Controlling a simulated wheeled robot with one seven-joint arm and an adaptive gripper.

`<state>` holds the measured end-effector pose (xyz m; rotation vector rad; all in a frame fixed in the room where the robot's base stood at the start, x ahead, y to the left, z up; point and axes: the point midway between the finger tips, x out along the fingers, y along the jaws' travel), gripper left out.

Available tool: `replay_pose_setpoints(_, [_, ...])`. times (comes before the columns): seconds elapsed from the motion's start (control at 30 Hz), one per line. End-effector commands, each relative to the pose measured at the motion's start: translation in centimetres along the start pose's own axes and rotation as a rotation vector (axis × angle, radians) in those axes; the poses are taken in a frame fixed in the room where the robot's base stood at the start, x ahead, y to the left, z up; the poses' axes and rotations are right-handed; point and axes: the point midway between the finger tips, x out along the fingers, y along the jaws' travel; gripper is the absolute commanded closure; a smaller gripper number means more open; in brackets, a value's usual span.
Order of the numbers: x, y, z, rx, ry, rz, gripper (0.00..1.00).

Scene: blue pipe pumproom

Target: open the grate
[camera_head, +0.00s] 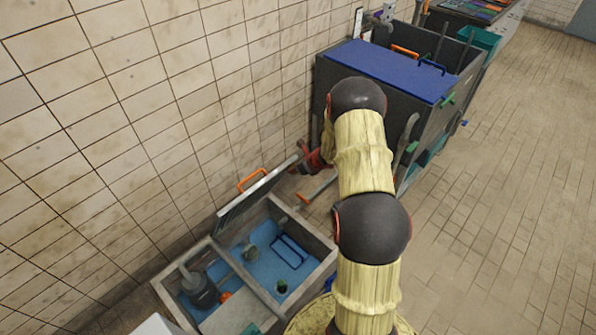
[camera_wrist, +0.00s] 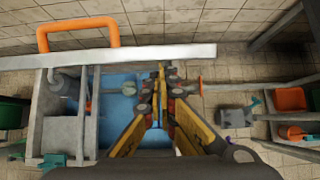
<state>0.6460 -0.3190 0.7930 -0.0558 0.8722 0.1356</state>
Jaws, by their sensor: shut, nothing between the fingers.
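The grate (camera_head: 257,194) is a grey panel with an orange handle (camera_head: 252,180). In the head view it stands raised and tilted along the wall side of a low grey box with a blue interior. In the wrist view the grate (camera_wrist: 90,57) shows nearly edge-on as a pale bar, with the orange handle (camera_wrist: 78,34) above it at the left. My gripper (camera_wrist: 160,72) is shut and empty. Its yellow fingertips overlap the bar's line in the picture, right of the handle; I cannot tell whether they touch it. In the head view my arm largely hides the gripper.
The open box (camera_head: 318,240) holds a dark pump-like part (camera_head: 200,288) and a blue handle-like frame (camera_head: 290,251). A tall dark bin with a blue lid (camera_head: 390,68) stands beyond it, by the tiled wall. The floor on the right is clear.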

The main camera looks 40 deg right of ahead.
Motion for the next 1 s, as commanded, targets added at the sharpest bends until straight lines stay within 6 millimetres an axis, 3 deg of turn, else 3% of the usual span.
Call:
replay_pose_setpoints(0.03, [-0.3, 0.1, 1.1, -0.003, 0.006, 0.001, 1.00])
replay_pose_setpoints(0.5, [1.6, 0.0, 7.9, -0.003, 0.040, -0.006, 1.00])
replay_pose_setpoints(1.0, [2.0, 0.0, 8.5, -0.002, 0.041, -0.006, 1.00])
